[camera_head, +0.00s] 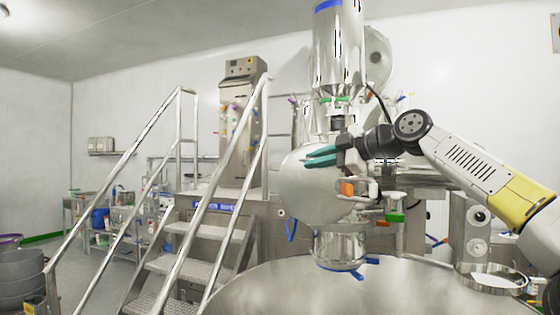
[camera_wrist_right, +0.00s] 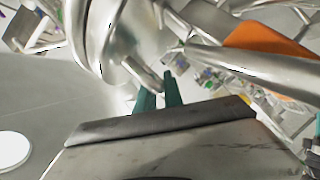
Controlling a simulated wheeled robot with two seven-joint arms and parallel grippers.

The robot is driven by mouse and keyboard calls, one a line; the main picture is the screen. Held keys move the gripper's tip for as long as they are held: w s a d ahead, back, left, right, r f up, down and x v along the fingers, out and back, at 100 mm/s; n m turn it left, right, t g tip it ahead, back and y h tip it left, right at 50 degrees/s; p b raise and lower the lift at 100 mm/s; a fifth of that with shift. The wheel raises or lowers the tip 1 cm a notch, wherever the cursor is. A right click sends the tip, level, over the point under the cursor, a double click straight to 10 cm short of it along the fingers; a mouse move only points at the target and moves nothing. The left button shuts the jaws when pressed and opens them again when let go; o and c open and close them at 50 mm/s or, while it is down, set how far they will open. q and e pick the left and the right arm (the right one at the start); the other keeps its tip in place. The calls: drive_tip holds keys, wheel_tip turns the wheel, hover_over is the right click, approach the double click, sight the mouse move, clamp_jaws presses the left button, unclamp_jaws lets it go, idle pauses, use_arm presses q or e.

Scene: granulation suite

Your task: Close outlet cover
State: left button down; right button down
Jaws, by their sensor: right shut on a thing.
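A rounded steel cover (camera_head: 303,193), which looks like the outlet cover, stands in front of the machine, left of the outlet parts. My right gripper (camera_head: 321,156) has teal fingers and reaches in from the right across the cover's upper part. In the right wrist view my right gripper (camera_wrist_right: 158,94) has its fingers close together at a thin steel bar (camera_wrist_right: 142,74). The gripper is shut on this bar, which looks like the cover's handle; the fingers partly hide it. I cannot tell how wide the cover stands open. My left gripper is not in view.
An orange handle (camera_head: 346,188) and a green-marked valve (camera_head: 395,215) sit just below and right of the gripper. A steel outlet pipe (camera_head: 340,247) stands above a wide round steel vessel (camera_head: 300,290). Stairs with rails (camera_head: 200,235) stand on the left.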

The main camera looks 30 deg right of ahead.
drive_tip(key=shift+d+r, duration=0.15)
drive_tip(key=shift+d, duration=0.05)
idle(0.3)
drive_tip(key=c, duration=1.5)
unclamp_jaws()
drive_tip(key=shift+y, duration=0.3)
drive_tip(key=v, duration=0.7)
drive_tip(key=shift+s+d, duration=0.15)
drive_tip(key=shift+s, duration=0.2)
drive_tip(key=shift+s, duration=0.1)
